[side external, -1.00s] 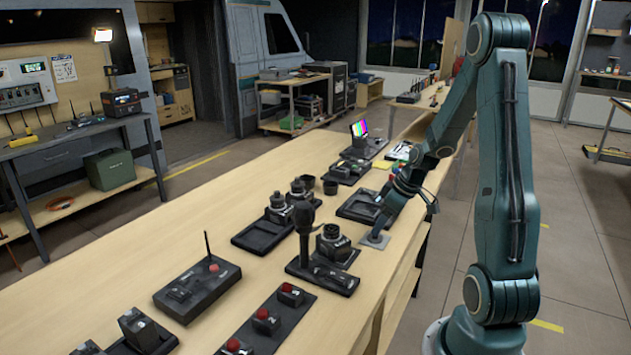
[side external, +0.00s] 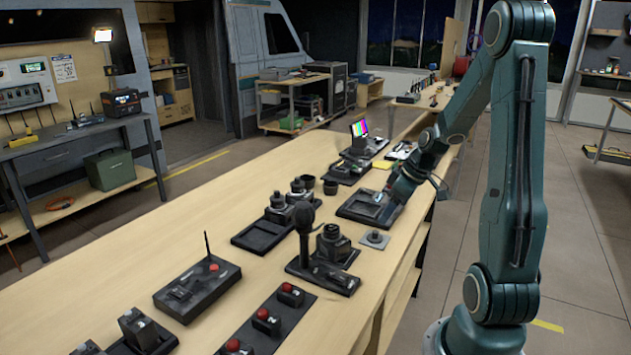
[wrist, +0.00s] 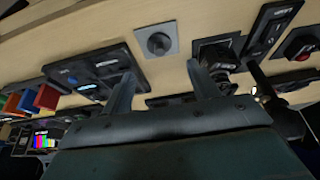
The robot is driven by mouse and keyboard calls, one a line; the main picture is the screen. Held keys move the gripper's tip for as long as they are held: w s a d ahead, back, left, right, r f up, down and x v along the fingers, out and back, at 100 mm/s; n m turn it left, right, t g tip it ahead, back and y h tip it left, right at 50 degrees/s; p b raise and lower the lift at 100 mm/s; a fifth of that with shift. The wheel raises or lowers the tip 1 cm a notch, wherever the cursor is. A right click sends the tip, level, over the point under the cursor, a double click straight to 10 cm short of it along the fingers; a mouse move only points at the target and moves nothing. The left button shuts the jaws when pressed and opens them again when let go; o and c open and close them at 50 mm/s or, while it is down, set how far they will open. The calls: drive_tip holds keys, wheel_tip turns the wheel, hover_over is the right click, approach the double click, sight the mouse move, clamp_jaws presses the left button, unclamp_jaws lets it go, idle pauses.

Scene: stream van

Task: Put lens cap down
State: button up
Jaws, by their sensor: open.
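The lens cap (side external: 375,236), a small dark round piece with a raised knob, lies on a grey square pad (side external: 384,244) near the table's right edge. In the wrist view the cap (wrist: 158,43) sits near the middle of the pad (wrist: 172,29), flat on it as far as I can tell. My gripper (wrist: 161,76) is open, with nothing between its two fingers. In the side view my gripper (side external: 385,212) is beyond the pad, beside a black tray (side external: 350,212), apart from the cap. Its fingertips are hard to make out there.
A colour-bar screen (side external: 359,128) stands farther back. Bare table (side external: 200,215) lies to the left.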

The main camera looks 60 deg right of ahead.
drive_tip(key=w+a+r, duration=0.2)
drive_tip(key=a+r, duration=0.8)
drive_tip(key=a, duration=0.5)
drive_tip(key=s+a+r+t, duration=0.1)
drive_tip(key=s+a+r, duration=0.4)
drive_tip(key=s+a, duration=0.4)
drive_tip(key=a, duration=0.3)
drive_tip(key=shift+a, duration=0.25)
drive_tip(key=shift+r, duration=0.1)
drive_tip(key=shift+c, duration=0.4)
